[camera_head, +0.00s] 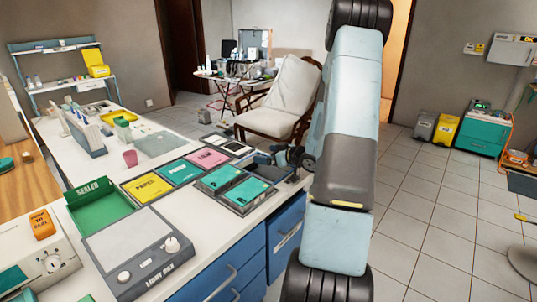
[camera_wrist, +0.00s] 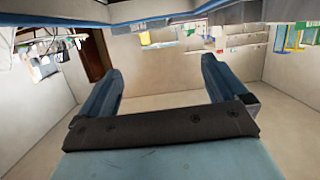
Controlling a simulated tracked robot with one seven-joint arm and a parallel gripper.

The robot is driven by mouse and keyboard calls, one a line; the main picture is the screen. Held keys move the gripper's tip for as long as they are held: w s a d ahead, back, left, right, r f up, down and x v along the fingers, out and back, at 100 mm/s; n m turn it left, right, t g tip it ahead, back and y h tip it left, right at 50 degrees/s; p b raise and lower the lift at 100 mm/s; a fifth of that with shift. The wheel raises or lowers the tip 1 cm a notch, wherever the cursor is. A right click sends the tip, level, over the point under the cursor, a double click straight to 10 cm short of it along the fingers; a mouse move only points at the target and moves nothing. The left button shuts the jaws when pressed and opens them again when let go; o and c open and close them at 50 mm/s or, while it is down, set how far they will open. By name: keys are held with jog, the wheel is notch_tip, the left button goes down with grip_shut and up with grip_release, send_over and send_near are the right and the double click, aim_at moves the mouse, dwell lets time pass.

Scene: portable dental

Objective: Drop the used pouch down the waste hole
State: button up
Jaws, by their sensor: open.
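My gripper (camera_wrist: 163,70) shows in the wrist view with its two blue-grey fingers wide apart and nothing between them. In the head view my arm crosses the middle of the picture and hides part of the counter's right end; the gripper is hard to make out there. I cannot pick out the used pouch or the waste hole for certain in either view. Dark trays with green tops (camera_head: 247,192) lie near the counter's front right edge. A grey bin (camera_head: 422,126) and a yellow bin (camera_head: 445,130) stand on the floor at the right.
A reclining chair (camera_head: 285,100) stands behind. The tiled floor (camera_head: 430,215) at the right is mostly clear.

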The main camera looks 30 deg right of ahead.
jog(key=v, duration=1.4)
jog(key=shift+w, duration=0.15)
jog(key=w+a+r+m+g+h, duration=0.1)
jog(key=w+a+r+h, duration=0.1)
jog(key=r+h, duration=0.35)
jog(key=w+a+r+m+g+h, duration=0.1)
jog(key=w+a+r+g+h, duration=0.15)
jog(key=r, duration=0.55)
jog(key=s+a+r+m+g+y, duration=0.1)
jog(key=s+a+r+g, duration=0.1)
jog(key=s+a, duration=0.9)
jog(key=s+a+r+m+g+y, duration=0.1)
jog(key=s+a+r+g, duration=0.2)
jog(key=s+a, duration=0.8)
notch_tip(320, 180, up, 2)
jog(key=shift+s+a+r+m, duration=0.15)
jog(key=shift+s+a+m, duration=0.25)
jog(key=shift+s, duration=0.6)
